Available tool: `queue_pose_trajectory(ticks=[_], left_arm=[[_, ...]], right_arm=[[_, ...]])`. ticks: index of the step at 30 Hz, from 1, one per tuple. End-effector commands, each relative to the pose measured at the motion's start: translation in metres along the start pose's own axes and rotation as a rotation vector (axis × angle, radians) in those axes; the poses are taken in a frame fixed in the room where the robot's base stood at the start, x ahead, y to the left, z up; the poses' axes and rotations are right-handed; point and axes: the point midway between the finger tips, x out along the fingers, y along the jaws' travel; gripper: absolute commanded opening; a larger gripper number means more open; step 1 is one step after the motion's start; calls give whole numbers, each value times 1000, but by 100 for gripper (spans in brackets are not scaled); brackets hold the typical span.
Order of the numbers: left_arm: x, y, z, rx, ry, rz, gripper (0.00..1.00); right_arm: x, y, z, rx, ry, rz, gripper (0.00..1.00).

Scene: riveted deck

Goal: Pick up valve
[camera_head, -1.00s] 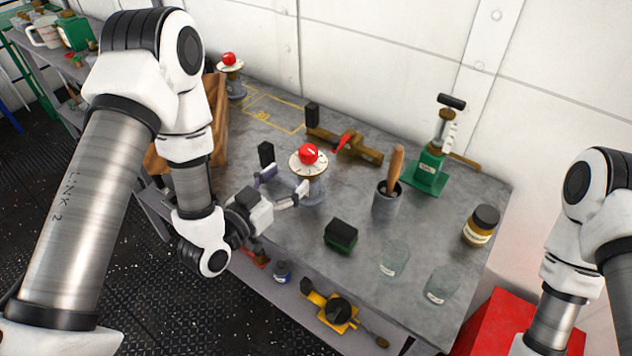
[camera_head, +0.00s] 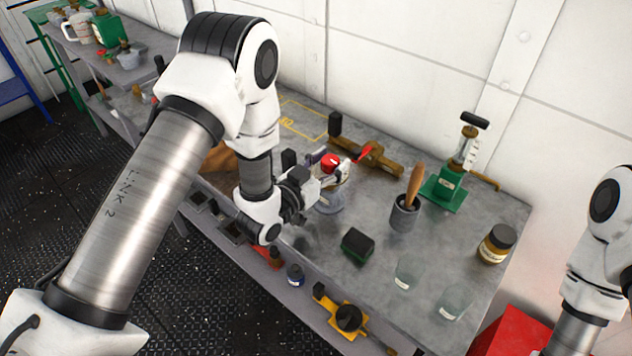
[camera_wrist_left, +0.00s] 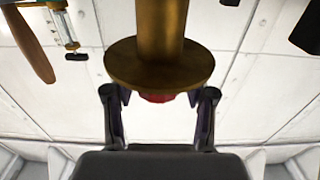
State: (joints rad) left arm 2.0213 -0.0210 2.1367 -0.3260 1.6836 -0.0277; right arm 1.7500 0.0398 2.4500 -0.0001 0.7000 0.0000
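The brass valve (camera_head: 382,162) with a red lever lies on the grey bench behind a stand with a round disc and red knob (camera_head: 331,162). My left gripper (camera_head: 326,173) is at that stand, its fingers around the level of the knob. In the left wrist view, the stand's brass-coloured column and disc (camera_wrist_left: 160,65) fill the top centre, appearing upside down. A little red shows below the disc, between the spread fingers of my left gripper (camera_wrist_left: 158,108). I cannot tell whether they touch it. My right arm shows at the right edge; its gripper is out of frame.
A grey cup with a wooden-handled tool (camera_head: 404,215), a green press (camera_head: 443,190), a black-and-green block (camera_head: 357,245), glasses and a jar (camera_head: 496,245) stand to the right. A white wall is behind. A lower shelf holds a yellow tool (camera_head: 345,318).

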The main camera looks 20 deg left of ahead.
Motion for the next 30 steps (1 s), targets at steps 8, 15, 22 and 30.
queue_pose_trajectory(ticks=[8,15,22,30], left_arm=[[0,0,-1,1,3,0,0],[0,0,-3,1,3,0,0],[0,0,-15,1,2,0,0],[0,0,-34,2,3,1,0]], right_arm=[[0,0,0,0,0,0,68],[1,0,0,0,0,0,68],[5,0,0,0,0,0,68],[10,0,0,0,0,0,68]])
